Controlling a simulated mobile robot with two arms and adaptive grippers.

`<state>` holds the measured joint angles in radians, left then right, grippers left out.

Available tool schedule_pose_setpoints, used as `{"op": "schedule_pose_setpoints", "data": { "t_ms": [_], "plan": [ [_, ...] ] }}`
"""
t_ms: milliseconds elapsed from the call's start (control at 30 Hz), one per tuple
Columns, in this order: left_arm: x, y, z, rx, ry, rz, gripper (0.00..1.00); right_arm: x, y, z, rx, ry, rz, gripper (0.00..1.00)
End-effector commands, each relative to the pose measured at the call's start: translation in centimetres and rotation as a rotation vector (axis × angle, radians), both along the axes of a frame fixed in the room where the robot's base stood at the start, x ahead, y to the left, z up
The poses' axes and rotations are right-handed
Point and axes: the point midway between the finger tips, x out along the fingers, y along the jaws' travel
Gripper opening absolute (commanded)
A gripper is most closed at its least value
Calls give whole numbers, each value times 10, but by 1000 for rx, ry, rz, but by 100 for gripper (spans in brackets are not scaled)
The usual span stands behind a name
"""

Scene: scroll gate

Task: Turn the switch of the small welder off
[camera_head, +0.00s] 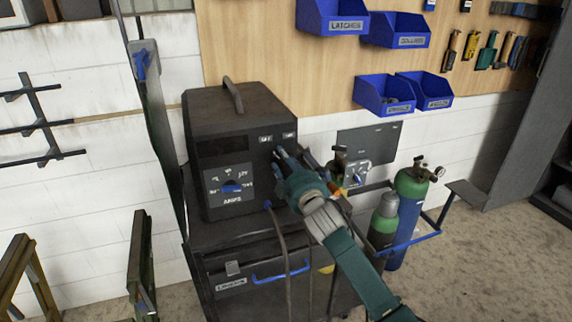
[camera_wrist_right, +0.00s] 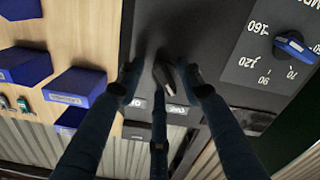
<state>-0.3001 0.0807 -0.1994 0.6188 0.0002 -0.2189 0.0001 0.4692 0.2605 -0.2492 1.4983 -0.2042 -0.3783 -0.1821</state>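The small welder (camera_head: 222,108) is a black box on a dark cart, with a blue amps dial (camera_head: 232,187) on its front. My right gripper (camera_head: 283,158) is at the right part of that front, just below two small white labels (camera_head: 266,138), and covers the switch area in the head view. In the right wrist view, its dark fingers (camera_wrist_right: 162,88) are spread apart. A dark switch lever (camera_wrist_right: 166,72) shows between them, close to the labels. I cannot tell whether a finger touches it. The amps dial also shows in the wrist view (camera_wrist_right: 293,45). My left gripper is out of view.
A grey wall box (camera_head: 367,145) is behind my right gripper. Blue bins (camera_head: 385,95) hang on the wooden board. A hose hangs down the cart's front. Floor at the lower right is clear.

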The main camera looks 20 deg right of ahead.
Motion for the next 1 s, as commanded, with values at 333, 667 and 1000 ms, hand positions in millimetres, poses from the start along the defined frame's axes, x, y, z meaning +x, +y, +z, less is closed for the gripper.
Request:
{"op": "schedule_pose_setpoints", "data": {
  "t_ms": [333, 667, 1000],
  "plan": [
    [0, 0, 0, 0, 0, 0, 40, -50, -2, -2, 0, 1, 0, 37],
    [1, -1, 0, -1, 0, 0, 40, -109, -4, -1, -1, 2, -1, 37],
    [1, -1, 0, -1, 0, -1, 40, -120, -4, -1, -1, 1, -1, 37]
  ]
}}
